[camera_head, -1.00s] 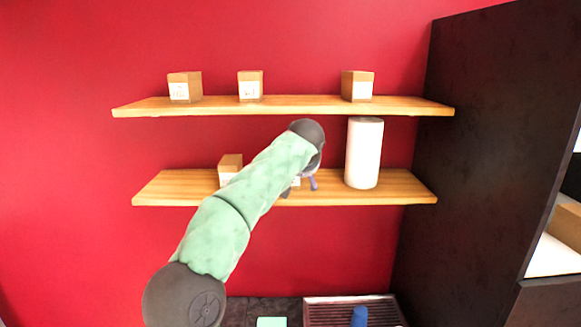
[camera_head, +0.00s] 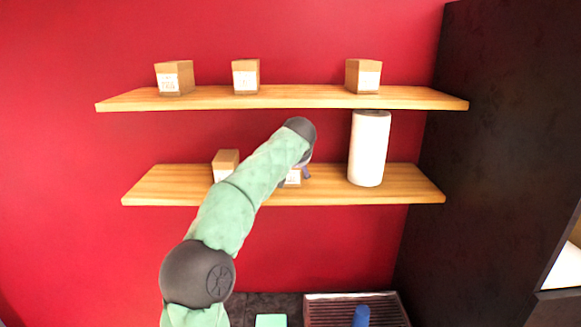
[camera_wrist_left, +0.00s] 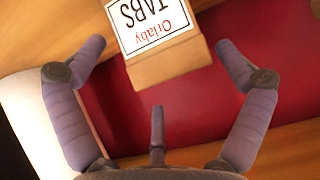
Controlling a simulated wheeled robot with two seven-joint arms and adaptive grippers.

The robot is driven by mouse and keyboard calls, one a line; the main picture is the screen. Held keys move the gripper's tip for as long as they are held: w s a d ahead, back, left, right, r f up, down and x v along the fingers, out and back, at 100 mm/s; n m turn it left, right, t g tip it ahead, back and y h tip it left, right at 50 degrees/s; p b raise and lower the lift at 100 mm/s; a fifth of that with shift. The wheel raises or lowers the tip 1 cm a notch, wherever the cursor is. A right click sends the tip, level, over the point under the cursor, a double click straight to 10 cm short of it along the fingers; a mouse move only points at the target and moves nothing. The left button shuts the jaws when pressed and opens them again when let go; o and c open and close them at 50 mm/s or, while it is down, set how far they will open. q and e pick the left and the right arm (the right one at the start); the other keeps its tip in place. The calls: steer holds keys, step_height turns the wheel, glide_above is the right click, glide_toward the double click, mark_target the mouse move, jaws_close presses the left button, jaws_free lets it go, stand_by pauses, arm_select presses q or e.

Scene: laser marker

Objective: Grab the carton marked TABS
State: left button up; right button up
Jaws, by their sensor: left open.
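The carton marked TABS (camera_wrist_left: 165,62) is brown with a white label, its print upside down in the left wrist view. In the head view I see part of a labelled carton (camera_head: 293,182) on the lower shelf (camera_head: 400,192), mostly hidden behind my left arm and gripper. My left gripper (camera_wrist_left: 160,45) is open, its two long fingers spread to either side of the TABS carton in the wrist view. In the head view the gripper (camera_head: 307,172) is largely hidden by my wrist. My right gripper is not in view.
A white roll (camera_head: 368,150) stands right of my gripper on the lower shelf. Another carton (camera_head: 225,163) stands left of my arm. Three cartons, at left (camera_head: 174,79), centre (camera_head: 245,77) and right (camera_head: 363,76), stand on the upper shelf (camera_head: 300,97). A dark cabinet (camera_head: 490,150) rises at right.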

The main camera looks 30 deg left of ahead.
arm_select(q)
steer(key=p+x, duration=0.1)
steer(key=x, duration=0.3)
steer(key=shift+f, duration=0.25)
steer(key=shift+s+r, duration=0.1)
steer(key=shift+s, duration=0.1)
steer(key=shift+c, duration=0.6)
steer(key=c, duration=1)
steer(key=shift+c, duration=0.2)
steer(key=shift+r, duration=0.1)
